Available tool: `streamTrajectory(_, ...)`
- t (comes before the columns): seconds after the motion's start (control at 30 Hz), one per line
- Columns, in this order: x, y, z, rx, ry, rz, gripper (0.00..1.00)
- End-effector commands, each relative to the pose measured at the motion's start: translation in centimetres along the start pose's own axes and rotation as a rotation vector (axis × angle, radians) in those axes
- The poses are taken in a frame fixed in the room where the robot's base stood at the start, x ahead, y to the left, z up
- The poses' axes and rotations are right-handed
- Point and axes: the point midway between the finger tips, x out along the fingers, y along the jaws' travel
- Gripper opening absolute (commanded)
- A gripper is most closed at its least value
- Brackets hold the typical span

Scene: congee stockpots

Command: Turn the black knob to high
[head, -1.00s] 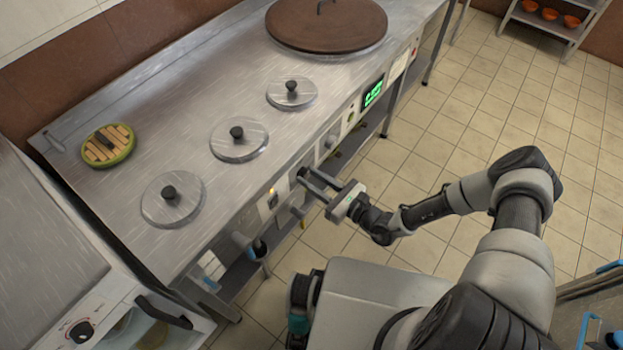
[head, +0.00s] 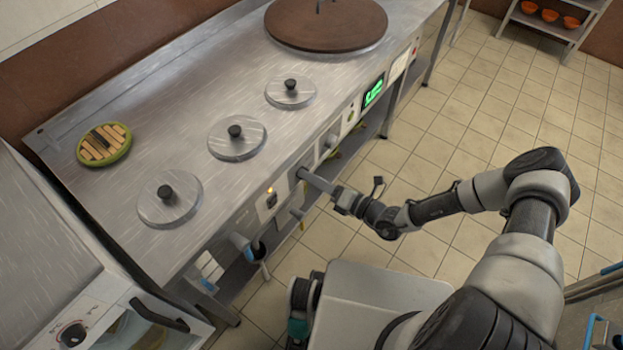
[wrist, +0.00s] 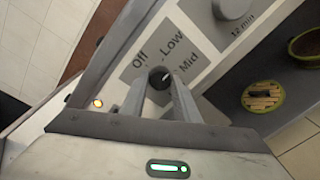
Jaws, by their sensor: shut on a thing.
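The black knob (wrist: 160,75) is on the front panel of the steel counter, with a pale mark on its face. The labels Off, Low and Mid show around it in the wrist view; no High label is visible. The mark seems to lie toward the Low and Mid side, but I cannot tell exactly where it points. My gripper (wrist: 157,82) is shut on the knob, one finger on each side. In the head view my gripper (head: 304,174) reaches the panel from the right, and its fingers mostly hide the knob.
A grey knob (wrist: 231,7) with a 12 min label sits beside this dial. An orange lamp (wrist: 97,103) is lit near it. The counter top (head: 190,105) carries several lidded pots and a green-rimmed round item (head: 104,145). A green display (head: 373,93) is farther along. The tiled floor to the right is open.

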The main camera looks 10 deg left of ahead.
Motion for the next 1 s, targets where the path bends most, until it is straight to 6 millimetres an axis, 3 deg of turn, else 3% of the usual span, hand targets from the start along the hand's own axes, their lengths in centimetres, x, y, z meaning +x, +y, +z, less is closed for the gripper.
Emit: streamTrajectory(1.0, -0.05, -0.44, 0.02, 0.962, 0.055, 0.035, 0.06)
